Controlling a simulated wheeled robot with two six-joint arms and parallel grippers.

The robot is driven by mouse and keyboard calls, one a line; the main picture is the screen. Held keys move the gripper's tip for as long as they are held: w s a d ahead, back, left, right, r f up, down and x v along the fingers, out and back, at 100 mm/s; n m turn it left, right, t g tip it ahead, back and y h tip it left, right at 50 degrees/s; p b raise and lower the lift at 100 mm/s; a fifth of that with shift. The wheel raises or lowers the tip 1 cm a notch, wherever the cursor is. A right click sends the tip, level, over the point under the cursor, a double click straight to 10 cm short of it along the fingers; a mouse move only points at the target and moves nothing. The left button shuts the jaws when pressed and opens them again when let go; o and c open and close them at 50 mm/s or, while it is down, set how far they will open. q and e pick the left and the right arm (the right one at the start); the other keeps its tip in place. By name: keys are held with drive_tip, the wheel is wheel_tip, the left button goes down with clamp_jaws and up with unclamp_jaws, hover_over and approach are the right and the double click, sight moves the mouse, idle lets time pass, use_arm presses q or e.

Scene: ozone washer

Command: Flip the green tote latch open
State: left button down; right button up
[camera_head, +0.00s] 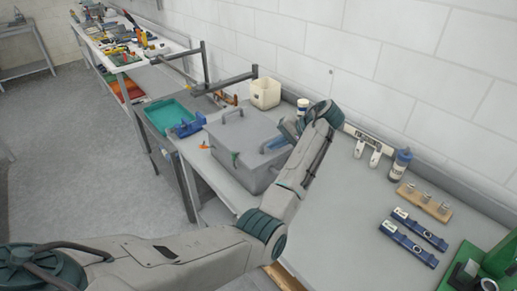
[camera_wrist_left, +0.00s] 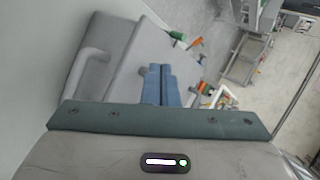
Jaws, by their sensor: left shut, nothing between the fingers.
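The tote is a grey lidded box (camera_head: 248,140) on the bench, with a handle on its lid. A small green latch (camera_head: 235,158) shows on its front left side. In the left wrist view the grey tote (camera_wrist_left: 125,55) fills the upper left, and a small green part (camera_wrist_left: 178,35), apparently the latch, shows at its edge. My left gripper (camera_head: 274,144) is shut and empty, its blue fingers over the right part of the tote. The closed fingers (camera_wrist_left: 160,72) point towards the tote in the wrist view; contact cannot be told. My right gripper is not in view.
A teal tray (camera_head: 166,114), a blue holder (camera_head: 190,126) and a small orange item (camera_head: 204,146) lie left of the tote. A cream container (camera_head: 265,93) stands behind it. Blue bars (camera_head: 414,236) and a wooden block (camera_head: 424,202) lie at the right.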

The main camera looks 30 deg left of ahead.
sight(246, 159)
use_arm(q)
drive_tip(key=b+x, duration=0.7)
drive_tip(key=x, duration=0.3)
drive_tip(key=shift+d, duration=0.15)
drive_tip(key=a, duration=0.3)
drive_tip(key=shift+s+a+r, duration=0.1)
drive_tip(key=shift+s+r, duration=0.1)
drive_tip(key=shift+s, duration=0.15)
drive_tip(key=shift+s+a, duration=0.1)
drive_tip(key=shift+a, duration=0.3)
drive_tip(key=shift+d, duration=0.1)
drive_tip(key=shift+b, duration=0.35)
